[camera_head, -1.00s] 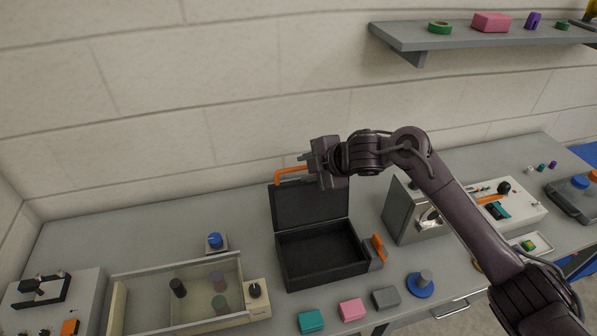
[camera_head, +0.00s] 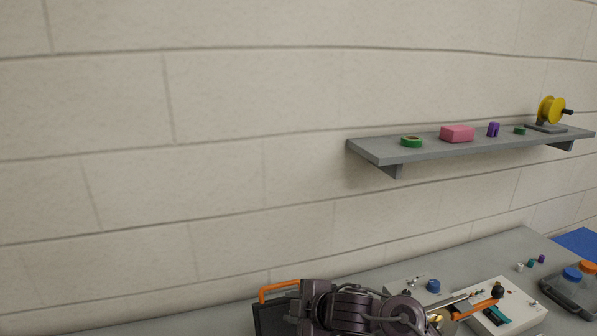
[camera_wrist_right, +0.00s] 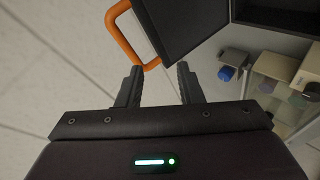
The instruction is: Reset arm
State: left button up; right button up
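My right gripper (camera_head: 300,308) is at the bottom of the head view, beside the raised black lid (camera_head: 268,318) of a case with an orange handle (camera_head: 278,288). In the right wrist view, the gripper (camera_wrist_right: 159,84) has its two fingers apart, with nothing visible clamped between them. The orange handle (camera_wrist_right: 122,38) and the dark lid (camera_wrist_right: 187,25) lie just beyond the fingertips. Whether a finger touches the handle cannot be told. My left gripper is in no view.
A grey wall shelf (camera_head: 385,152) holds a green ring (camera_head: 411,142), a pink block (camera_head: 457,134) and a yellow spool (camera_head: 551,109). A white instrument box (camera_head: 520,312) stands right of my arm. A blue knob (camera_wrist_right: 227,73) shows in the wrist view. The wall area left of the shelf is clear.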

jog(key=s+d+f+m+g+h, duration=0.25)
jog(key=s+d+f+m, duration=0.25)
jog(key=s+d+m, duration=0.7)
jog(key=s+d+f+m+g+h, duration=0.2)
jog(key=s+d+f+m+h, duration=0.35)
jog(key=s, duration=1.05)
jog(key=s+d+f+g+y, duration=0.1)
jog(key=d+f, duration=0.1)
jog(key=f, duration=1.3)
jog(key=s+d+f+g, duration=0.1)
jog(key=f, duration=1.4)
jog(key=s+d+f, duration=0.1)
jog(key=s+f, duration=0.8)
jog(key=s+d+f+b, duration=0.1)
jog(key=s+d+f, duration=0.1)
jog(key=s+f, duration=0.7)
jog(key=shift+s+d+f+g+b, duration=0.3)
jog(key=shift+s+f+g, duration=0.1)
jog(key=shift+s, duration=0.3)
